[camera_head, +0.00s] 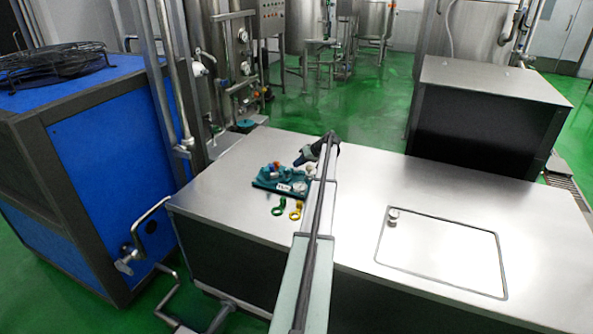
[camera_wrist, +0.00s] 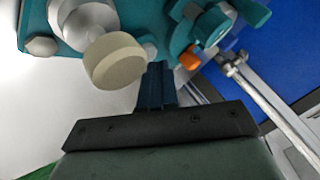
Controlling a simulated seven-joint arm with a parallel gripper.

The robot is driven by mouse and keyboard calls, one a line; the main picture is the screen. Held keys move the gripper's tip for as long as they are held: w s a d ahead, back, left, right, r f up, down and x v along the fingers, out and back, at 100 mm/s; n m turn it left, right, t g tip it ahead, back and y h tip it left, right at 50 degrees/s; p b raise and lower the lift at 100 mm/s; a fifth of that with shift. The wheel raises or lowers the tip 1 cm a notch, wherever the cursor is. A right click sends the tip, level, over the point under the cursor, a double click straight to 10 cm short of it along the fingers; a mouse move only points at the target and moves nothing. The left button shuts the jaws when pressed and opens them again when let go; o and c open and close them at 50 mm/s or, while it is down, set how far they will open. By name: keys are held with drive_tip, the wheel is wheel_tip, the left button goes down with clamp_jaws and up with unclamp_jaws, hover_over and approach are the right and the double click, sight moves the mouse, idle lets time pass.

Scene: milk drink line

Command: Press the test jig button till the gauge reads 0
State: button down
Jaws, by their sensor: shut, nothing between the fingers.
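The teal test jig (camera_head: 262,182) sits on the steel bench, with small white, red and blue parts on top and a white label at its front. It also shows in the wrist view (camera_wrist: 150,22). There, a beige round cap (camera_wrist: 115,62) on a silver stem stands left of my gripper (camera_wrist: 156,70), and an orange part (camera_wrist: 190,60) is to its right. My gripper is shut and empty, its dark fingers together close to the jig; I cannot tell whether they touch it. I cannot tell which part is the button, and no gauge reading is legible.
A green ring-shaped piece (camera_head: 279,209) and a yellow one (camera_head: 296,210) lie on the bench (camera_head: 215,205) in front of the jig. The right side of the bench is clear apart from a hatch outline with a small round knob (camera_head: 393,214). A blue cabinet (camera_head: 110,150) stands left.

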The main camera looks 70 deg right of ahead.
sight(299, 169)
drive_tip(key=shift+f, duration=0.4)
idle(0.6)
drive_tip(key=shift+r, duration=0.85)
drive_tip(key=shift+r, duration=0.15)
drive_tip(key=shift+r, duration=2.4)
